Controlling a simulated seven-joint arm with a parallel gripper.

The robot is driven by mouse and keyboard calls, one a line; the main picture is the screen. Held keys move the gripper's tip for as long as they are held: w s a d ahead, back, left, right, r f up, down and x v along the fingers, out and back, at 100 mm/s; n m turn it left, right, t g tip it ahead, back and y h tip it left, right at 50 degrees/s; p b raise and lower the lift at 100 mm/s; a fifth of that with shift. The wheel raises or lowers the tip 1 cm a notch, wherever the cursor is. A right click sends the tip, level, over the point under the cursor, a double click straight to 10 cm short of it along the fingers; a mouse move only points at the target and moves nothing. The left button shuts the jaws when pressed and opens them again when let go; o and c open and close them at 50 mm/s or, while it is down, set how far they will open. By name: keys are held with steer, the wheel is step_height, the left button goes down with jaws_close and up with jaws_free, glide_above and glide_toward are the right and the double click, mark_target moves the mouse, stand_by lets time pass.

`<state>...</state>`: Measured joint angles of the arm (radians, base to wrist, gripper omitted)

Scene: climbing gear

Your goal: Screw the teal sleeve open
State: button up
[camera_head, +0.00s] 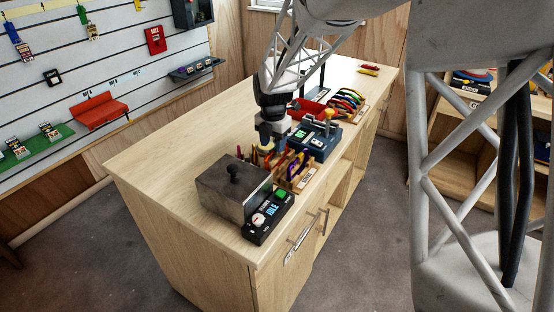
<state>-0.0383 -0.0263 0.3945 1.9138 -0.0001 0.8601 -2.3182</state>
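My gripper (266,143) points down over the workbench (152,157), among small gear behind a dark box. Its fingers are small and dark here, so I cannot tell whether it is open or whether it holds anything. A wooden rack (303,181) with purple, yellow and dark pieces stands just right of and in front of it. A dark blue-grey device (322,150) with a green display and an upright clamp-like part stands to its right. I cannot make out a teal sleeve; it is too small or hidden by my gripper and the gear.
A dark metal box (220,196) with a black knob and a control unit (268,218) with a green display stand at the front. A red tray (307,109) and colourful curved pieces (347,98) lie farther back. The bench's left side is clear.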

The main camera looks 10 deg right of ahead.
steer(key=shift+r, duration=0.35)
stand_by(0.4)
steer(key=shift+s+d, duration=0.5)
steer(key=shift+s, duration=0.05)
steer(key=shift+f, duration=0.2)
steer(key=shift+a+f, duration=0.1)
steer(key=shift+f, duration=1.15)
steer(key=shift+w+a, duration=0.5)
stand_by(0.4)
steer(key=shift+r, duration=1.45)
steer(key=shift+s+d, duration=0.1)
stand_by(0.3)
steer(key=shift+s+d, duration=0.4)
steer(key=shift+d, duration=0.05)
